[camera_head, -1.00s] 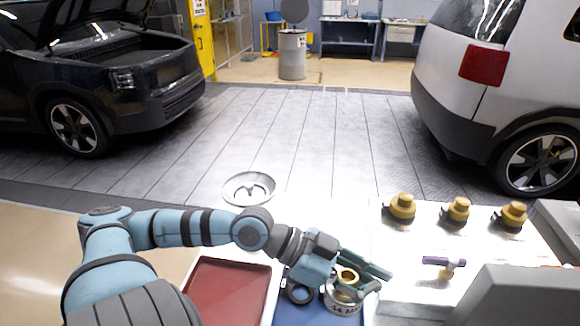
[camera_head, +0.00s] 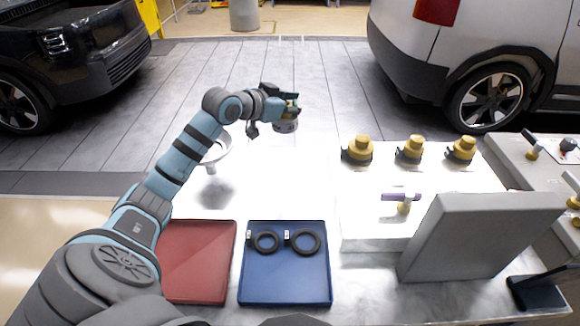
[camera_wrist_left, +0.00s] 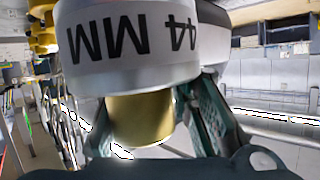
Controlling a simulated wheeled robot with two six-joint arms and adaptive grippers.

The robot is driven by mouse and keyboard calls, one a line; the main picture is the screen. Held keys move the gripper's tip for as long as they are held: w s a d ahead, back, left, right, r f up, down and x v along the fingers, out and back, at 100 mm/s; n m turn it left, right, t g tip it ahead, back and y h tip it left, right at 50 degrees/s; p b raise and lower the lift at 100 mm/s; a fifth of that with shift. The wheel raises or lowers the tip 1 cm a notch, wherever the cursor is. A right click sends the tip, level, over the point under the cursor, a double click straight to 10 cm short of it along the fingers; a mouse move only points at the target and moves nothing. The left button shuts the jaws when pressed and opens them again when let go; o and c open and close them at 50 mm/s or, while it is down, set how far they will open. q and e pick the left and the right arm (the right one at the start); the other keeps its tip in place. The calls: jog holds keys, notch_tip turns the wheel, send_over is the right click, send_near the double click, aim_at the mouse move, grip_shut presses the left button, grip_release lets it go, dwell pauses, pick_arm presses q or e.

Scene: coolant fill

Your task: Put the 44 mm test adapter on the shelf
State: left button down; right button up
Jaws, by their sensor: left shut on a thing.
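The 44 mm test adapter (camera_head: 286,127) is a short white and grey cylinder with a gold stem. In the left wrist view its "44 MM" label (camera_wrist_left: 130,38) reads upside down and the gold stem (camera_wrist_left: 141,118) points down in the picture. My left gripper (camera_head: 287,108) is shut on it and holds it in the air beyond the blue tray (camera_head: 285,291). The fingers show on both sides of the stem in the left wrist view. I cannot tell for sure which surface is the shelf. My right gripper is not in view.
Two black rings (camera_head: 304,243) lie in the blue tray, beside a red tray (camera_head: 198,270). A white raised block (camera_head: 365,205) bears several gold-topped fittings (camera_head: 358,150) and a purple-handled valve (camera_head: 401,197). A grey panel (camera_head: 480,238) stands at right.

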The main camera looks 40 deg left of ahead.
pick_arm(q)
notch_tip(320, 180, down, 16)
jog(key=b, duration=0.3)
jog(key=shift+f, duration=0.55)
jog(key=c, duration=1.8)
grip_release()
jog(key=shift+f, duration=0.1)
jog(key=o, duration=0.7)
